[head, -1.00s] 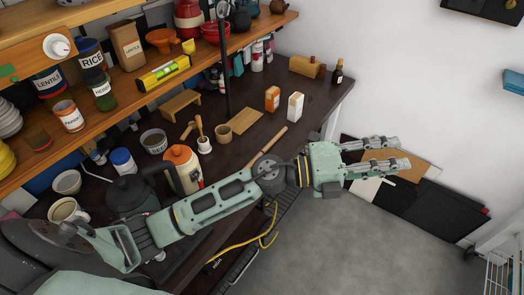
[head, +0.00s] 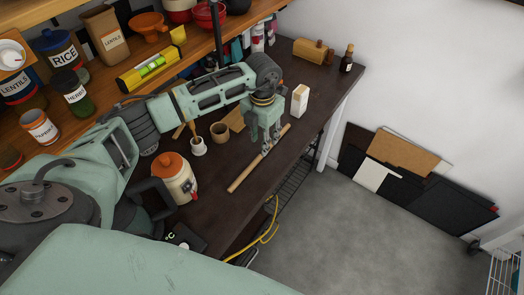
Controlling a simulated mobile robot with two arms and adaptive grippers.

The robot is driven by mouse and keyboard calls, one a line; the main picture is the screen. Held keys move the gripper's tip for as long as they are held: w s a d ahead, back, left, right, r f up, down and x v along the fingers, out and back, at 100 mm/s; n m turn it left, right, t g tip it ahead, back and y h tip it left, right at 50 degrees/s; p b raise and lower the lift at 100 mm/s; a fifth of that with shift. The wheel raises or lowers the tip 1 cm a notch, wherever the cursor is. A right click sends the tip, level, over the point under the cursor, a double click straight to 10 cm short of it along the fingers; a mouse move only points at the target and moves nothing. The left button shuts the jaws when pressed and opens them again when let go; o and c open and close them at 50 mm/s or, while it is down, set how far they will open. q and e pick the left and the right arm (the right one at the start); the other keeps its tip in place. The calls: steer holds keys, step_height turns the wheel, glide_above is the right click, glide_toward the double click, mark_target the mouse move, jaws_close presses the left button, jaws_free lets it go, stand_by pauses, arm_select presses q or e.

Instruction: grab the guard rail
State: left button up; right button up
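A long, thin wooden rod (head: 245,175) lies slantwise on the dark tabletop near its front edge. It is the only rail-like piece I can pick out, and I cannot be sure that it is the guard rail. My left gripper (head: 266,146) points down at the rod's upper half. Its two fingers are apart, with the tips at the rod and hiding part of it. I cannot tell whether they touch it. My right gripper is not in view.
A white carton (head: 300,100) stands close to the right of my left gripper. A crowded wooden shelf (head: 107,109) runs above the table. Boards (head: 404,153) lean on the wall.

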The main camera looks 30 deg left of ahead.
arm_select(q)
steer(key=shift+s+f+p, duration=0.15)
steer(key=shift+f+p, duration=0.25)
steer(key=shift+f, duration=0.15)
steer(key=shift+s+f+p, duration=0.15)
steer(key=shift+f+p, duration=0.25)
steer(key=shift+f, duration=0.9)
steer(key=shift+f+p, duration=0.35)
steer(key=shift+f, duration=0.6)
steer(key=shift+w, duration=0.1)
steer(key=shift+c, duration=1.2)
steer(key=c, duration=0.5)
jaws_close()
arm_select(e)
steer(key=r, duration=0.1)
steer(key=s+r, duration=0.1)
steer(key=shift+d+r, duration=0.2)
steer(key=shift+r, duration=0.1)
